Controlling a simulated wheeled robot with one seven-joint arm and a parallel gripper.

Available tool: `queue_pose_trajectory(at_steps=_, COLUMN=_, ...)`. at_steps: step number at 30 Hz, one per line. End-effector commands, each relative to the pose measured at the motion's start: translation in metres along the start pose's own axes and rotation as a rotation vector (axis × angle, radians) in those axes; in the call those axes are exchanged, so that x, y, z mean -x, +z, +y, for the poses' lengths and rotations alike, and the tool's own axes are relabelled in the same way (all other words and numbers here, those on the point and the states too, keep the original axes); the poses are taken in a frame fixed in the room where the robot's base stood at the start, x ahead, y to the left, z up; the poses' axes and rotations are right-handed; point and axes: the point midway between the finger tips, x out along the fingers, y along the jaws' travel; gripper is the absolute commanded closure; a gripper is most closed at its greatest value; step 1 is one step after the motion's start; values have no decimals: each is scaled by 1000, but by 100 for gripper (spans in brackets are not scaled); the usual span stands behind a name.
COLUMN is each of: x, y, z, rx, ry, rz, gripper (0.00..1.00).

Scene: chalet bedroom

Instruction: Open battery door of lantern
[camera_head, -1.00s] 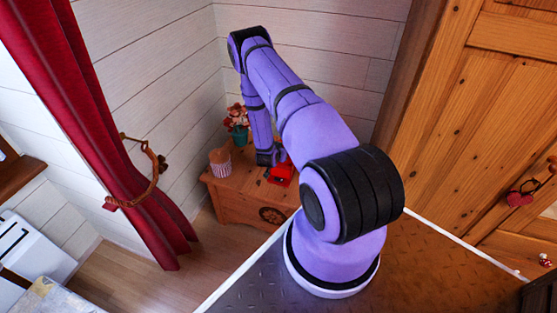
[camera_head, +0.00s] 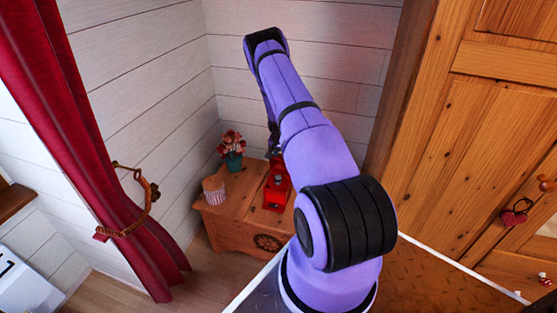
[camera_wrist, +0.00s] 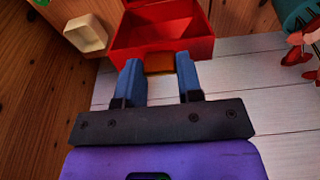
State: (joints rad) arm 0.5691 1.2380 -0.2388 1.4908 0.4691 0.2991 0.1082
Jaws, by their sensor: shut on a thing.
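The red lantern (camera_head: 277,194) stands on top of the wooden chest in the head view, partly behind my arm. In the wrist view the red lantern body (camera_wrist: 168,22) shows at the top, with an open box-like hollow facing the camera. An orange-brown tab (camera_wrist: 159,63) sits at its near edge. My gripper (camera_wrist: 160,68) has its two blue fingers on either side of this tab and is shut on it. In the head view the gripper is mostly hidden by my arm. I cannot tell how far the battery door stands open.
The wooden chest (camera_head: 222,215) stands in the corner against white plank walls. A flower pot (camera_head: 233,160) and a striped cup (camera_head: 214,190) stand left of the lantern. A red curtain (camera_head: 95,150) hangs at left, and a wooden wardrobe (camera_head: 470,130) rises at right.

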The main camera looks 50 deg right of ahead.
Motion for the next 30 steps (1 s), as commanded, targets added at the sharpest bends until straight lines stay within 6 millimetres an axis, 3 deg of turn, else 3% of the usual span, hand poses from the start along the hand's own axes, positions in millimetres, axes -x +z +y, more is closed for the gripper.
queue_pose_trajectory(at_steps=10, x=-5, y=-26, z=0, rx=-1, ry=0, rz=-95, gripper=100)
queue_pose_trajectory(at_steps=30, x=-6, y=-25, z=0, rx=-1, ry=1, rz=-95, gripper=100)
